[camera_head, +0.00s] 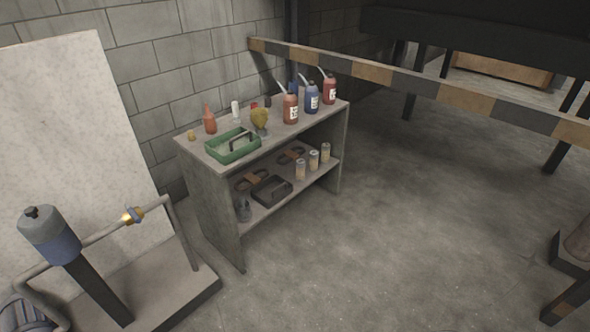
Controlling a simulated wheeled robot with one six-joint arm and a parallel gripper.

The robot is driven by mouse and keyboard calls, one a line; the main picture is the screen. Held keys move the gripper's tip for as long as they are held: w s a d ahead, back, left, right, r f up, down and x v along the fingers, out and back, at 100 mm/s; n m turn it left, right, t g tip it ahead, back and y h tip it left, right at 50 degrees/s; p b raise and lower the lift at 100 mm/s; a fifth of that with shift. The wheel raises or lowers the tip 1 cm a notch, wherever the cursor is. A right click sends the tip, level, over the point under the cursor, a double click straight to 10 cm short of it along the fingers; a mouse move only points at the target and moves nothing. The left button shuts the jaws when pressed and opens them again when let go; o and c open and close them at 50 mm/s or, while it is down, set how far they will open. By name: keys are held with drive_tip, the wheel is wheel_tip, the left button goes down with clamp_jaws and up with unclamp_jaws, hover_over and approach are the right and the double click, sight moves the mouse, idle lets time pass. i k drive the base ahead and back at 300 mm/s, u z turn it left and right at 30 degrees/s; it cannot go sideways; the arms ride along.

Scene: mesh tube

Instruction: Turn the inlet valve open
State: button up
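A small brass valve with a blue part (133,215) sits on a thin grey pipe (101,234) at the lower left. I take it for the inlet valve, but no label shows. The pipe runs up to the right, then bends down to a grey base slab (172,279). The valve is too small for me to tell whether it is open or shut. A grey and blue cylinder (53,238) with a dark knob on top stands in front of the pipe on a slanting dark post and hides part of it. My gripper does not show.
A grey shelf unit (213,215) stands right of the pipe with bottles, a green tray (233,155) and several cans. A pale panel (70,130) leans behind the pipe. A striped barrier (420,82) crosses behind. The floor at centre right (420,230) is clear.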

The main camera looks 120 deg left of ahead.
sight(131, 211)
drive_tip(key=u, duration=4.65)
